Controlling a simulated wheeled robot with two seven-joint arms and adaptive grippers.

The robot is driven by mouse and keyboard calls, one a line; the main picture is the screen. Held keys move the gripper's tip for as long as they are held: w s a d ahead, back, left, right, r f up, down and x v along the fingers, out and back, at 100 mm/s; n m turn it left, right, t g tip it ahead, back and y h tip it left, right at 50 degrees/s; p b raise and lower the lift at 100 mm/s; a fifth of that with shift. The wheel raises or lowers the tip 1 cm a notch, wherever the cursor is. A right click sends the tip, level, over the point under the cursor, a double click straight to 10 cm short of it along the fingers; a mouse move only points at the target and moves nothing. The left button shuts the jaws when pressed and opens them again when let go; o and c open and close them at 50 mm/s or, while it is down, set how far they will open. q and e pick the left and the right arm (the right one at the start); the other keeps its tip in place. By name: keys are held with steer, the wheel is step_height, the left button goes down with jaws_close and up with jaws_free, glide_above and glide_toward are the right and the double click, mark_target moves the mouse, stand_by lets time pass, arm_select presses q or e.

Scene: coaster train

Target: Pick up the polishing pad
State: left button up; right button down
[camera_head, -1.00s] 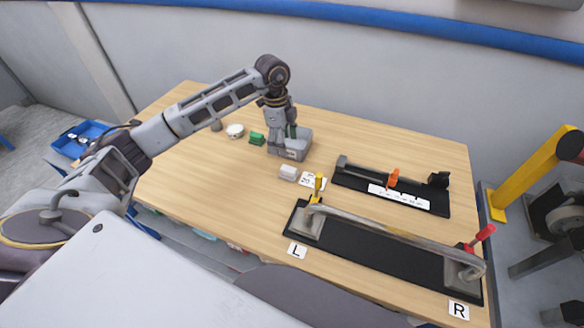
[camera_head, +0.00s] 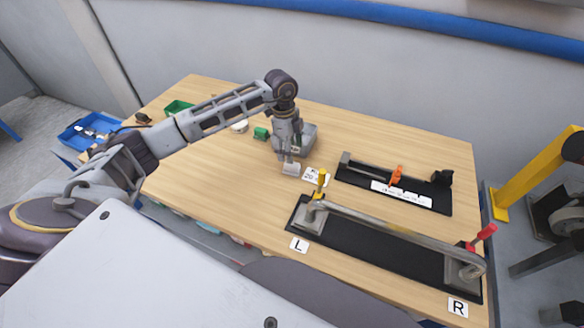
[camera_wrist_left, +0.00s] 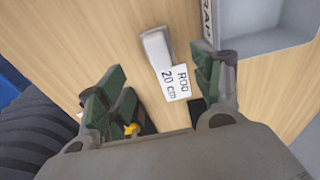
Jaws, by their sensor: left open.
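A small white block (camera_head: 291,169), which looks like the polishing pad, lies on the table beside a label card reading "ROD 20 cm" (camera_head: 315,177). In the left wrist view the white block (camera_wrist_left: 157,45) shows whole, lying flat beside the card (camera_wrist_left: 174,84). My left gripper (camera_head: 291,154) points down just above the block. It is open and empty, and its fingertips (camera_wrist_left: 155,76) stand apart on either side of the view. I cannot tell the exact height over the block. My right gripper is not in view.
A grey bin (camera_head: 308,138) stands right behind the gripper. A green block (camera_head: 261,133) and a green tray (camera_head: 178,107) are to the left. A black fixture with an orange clamp (camera_head: 396,175) and a long bar fixture (camera_head: 390,235) take up the right side. The front-left table is clear.

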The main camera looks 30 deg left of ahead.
mark_target(292, 166)
arm_select(q)
steer(key=shift+d+f, duration=0.15)
steer(key=shift+f, duration=0.7)
steer(key=shift+d+f, duration=0.1)
steer(key=shift+f, duration=0.75)
steer(key=shift+s+f+p, duration=0.1)
steer(key=shift+f+p, duration=0.8)
steer(key=shift+f, duration=1)
steer(key=shift+d+f, duration=0.1)
steer(key=shift+f, duration=0.6)
steer(key=c, duration=1.1)
